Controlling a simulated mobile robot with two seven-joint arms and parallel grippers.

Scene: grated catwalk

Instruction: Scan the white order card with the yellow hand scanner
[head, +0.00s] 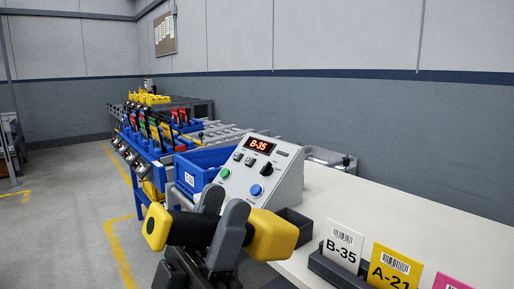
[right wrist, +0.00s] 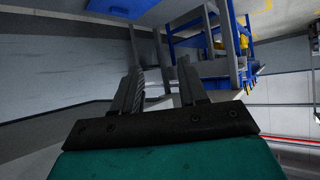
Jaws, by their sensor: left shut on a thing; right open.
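The white order card (head: 343,246), marked B-35 with a barcode, stands upright in a dark card holder (head: 330,268) at the lower right of the head view. My left gripper (head: 222,222) is shut on the yellow hand scanner (head: 272,236), around its black middle part. The scanner lies across the fingers, one yellow end to each side, left of the card and apart from it. My right gripper (right wrist: 158,88) shows in the right wrist view, open with nothing between its fingers. It is not seen in the head view.
A yellow card A-21 (head: 394,268) and a pink card (head: 450,283) stand beside the white one. A grey control box (head: 262,180) with display B-35 and buttons stands behind the scanner. A blue bin (head: 195,168) is left of it. The white table (head: 420,205) is clear behind the cards.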

